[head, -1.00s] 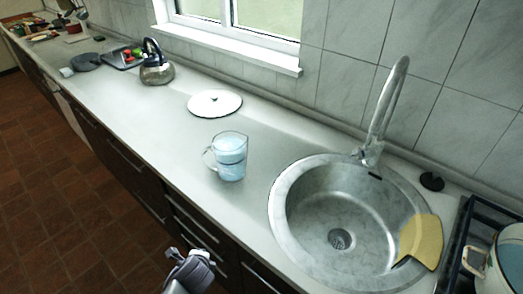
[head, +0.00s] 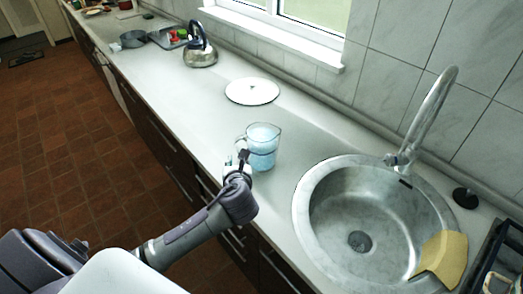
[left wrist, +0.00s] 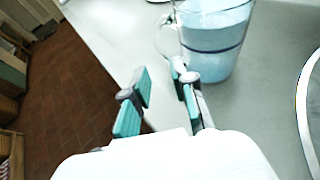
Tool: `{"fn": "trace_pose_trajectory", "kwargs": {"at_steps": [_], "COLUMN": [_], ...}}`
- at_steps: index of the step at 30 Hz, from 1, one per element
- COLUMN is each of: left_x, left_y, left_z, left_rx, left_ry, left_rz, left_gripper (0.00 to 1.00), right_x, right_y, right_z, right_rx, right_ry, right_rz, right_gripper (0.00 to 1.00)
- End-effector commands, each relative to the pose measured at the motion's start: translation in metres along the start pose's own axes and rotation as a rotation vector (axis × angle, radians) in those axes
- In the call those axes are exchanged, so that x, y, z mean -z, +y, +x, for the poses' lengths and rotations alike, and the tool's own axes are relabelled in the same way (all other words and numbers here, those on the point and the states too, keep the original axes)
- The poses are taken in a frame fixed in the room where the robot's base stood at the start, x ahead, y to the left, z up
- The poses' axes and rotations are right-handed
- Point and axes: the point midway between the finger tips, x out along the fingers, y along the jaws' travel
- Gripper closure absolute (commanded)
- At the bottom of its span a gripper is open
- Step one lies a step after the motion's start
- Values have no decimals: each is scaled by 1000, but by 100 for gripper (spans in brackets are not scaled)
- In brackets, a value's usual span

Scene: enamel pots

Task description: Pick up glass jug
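The glass jug (head: 262,147) stands upright on the grey counter, left of the sink. It looks pale blue, and its handle is on its left side. The jug is large in the left wrist view (left wrist: 222,48), with its top cut off by the frame edge. My left gripper (head: 241,163) is close to the jug on its handle side, over the counter's front edge. In the left wrist view the gripper's teal-padded fingers (left wrist: 161,80) are apart with nothing between them. One fingertip overlaps the jug's lower left in that view; I cannot tell whether it touches. My right gripper is out of view.
The round sink (head: 330,215) with its tap (head: 430,115) lies right of the jug. A yellow cloth (head: 443,257) hangs on the sink rim. A white lid (head: 252,91) and a kettle (head: 200,52) stand farther back. The counter around the jug is clear.

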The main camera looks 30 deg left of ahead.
Motion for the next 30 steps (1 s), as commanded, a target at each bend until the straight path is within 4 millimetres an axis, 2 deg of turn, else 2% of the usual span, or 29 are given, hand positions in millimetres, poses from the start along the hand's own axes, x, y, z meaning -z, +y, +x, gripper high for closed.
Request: {"fn": "trace_pose_trajectory", "kwargs": {"at_steps": [3,6,14,21,25,30], "left_x": [0,0,-1,-1,0,0], "left_y": [0,0,-1,-1,-1,-1], "left_z": [25,40,59,93,103,104], "left_rx": [-2,-2,0,-1,1,2], "left_ry": [2,1,2,3,4,4], "left_rz": [-1,-1,-4,-4,-4,-4], "left_gripper": [74,74,74,74,74,74], "right_x": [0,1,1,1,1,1], "right_y": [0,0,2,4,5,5], "right_z": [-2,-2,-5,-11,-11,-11], "right_rx": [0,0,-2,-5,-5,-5], "right_ry": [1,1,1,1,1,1], "right_rz": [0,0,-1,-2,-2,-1], "right_gripper": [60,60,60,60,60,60]}}
